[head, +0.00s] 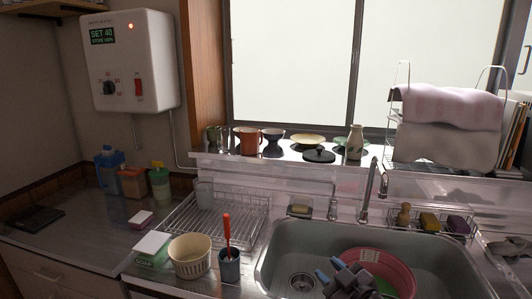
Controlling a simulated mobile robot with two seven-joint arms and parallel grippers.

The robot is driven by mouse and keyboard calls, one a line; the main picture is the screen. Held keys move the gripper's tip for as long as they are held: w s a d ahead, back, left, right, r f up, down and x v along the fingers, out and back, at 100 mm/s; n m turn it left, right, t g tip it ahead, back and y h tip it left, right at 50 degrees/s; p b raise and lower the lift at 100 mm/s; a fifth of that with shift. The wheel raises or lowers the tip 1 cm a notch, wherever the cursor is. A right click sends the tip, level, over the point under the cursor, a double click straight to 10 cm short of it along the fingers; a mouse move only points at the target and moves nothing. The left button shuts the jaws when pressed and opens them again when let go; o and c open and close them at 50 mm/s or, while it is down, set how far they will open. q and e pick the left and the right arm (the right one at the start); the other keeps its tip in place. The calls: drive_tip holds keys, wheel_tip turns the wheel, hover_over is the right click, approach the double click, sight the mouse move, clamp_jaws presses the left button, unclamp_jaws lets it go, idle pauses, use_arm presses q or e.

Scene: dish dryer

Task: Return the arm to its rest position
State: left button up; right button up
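My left gripper is not in view.
A cream ribbed bowl (190,257) and a blue cup (229,268) with a red-handled brush stand left of the sink. The faucet (372,185) rises behind it. A shelf (215,156) holds a brown mug (247,140) and a vase (355,142). A towel rack (400,70) stands right.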

drive_tip(key=s+d+f+m+g+h+b, duration=0.1)
drive_tip(key=s+d+f, duration=0.5)
drive_tip(key=s+f, duration=0.6)
drive_tip(key=s+d+f+m+g+h+b, duration=0.1)
drive_tip(key=s+d+f+m+g+h, duration=0.2)
drive_tip(key=s+f, duration=1)
drive_tip(key=s+d+m+h, duration=0.2)
drive_tip(key=d+m+h, duration=0.1)
drive_tip(key=d+m, duration=0.1)
